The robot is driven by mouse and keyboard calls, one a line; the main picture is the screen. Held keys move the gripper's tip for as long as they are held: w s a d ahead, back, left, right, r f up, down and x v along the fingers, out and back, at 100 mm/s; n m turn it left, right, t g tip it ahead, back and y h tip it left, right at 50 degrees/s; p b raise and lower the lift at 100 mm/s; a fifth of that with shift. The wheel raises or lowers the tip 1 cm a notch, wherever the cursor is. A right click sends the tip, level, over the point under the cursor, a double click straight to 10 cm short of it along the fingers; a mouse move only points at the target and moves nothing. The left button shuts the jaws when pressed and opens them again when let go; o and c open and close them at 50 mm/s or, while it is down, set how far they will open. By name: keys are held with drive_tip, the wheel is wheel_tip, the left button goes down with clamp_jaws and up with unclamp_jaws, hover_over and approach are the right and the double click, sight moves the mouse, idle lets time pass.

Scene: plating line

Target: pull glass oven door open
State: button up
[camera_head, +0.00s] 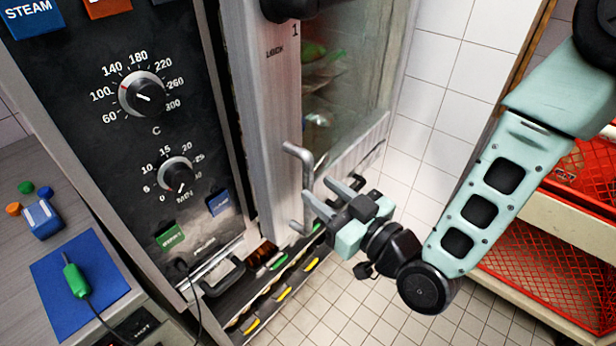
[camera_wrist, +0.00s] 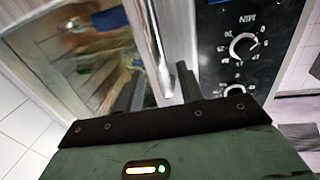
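The glass oven door (camera_head: 345,75) stands to the right of the control panel, and blurred food shows through its glass. The wrist view shows the glass (camera_wrist: 85,65) at the left. The door's metal bar handle (camera_head: 308,163) stands upright on the door's near side and also shows in the wrist view (camera_wrist: 152,40). My gripper (camera_head: 318,192) is at the handle's lower half with its two fingers apart. In the wrist view the handle runs down between the open fingers (camera_wrist: 158,88); whether either finger touches it is unclear. I see no clear gap at the door's edge.
The control panel (camera_head: 205,75) with knobs is left of the door. A counter (camera_head: 30,175) with a blue mat (camera_head: 75,280) stands at the left. A rack with red crates (camera_head: 545,270) stands at the right. Tiled floor (camera_head: 350,310) lies open between.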

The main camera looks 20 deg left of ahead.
sight(311, 184)
drive_tip(key=shift+p+x, duration=0.55)
drive_tip(key=shift+x, duration=1.7)
clamp_jaws()
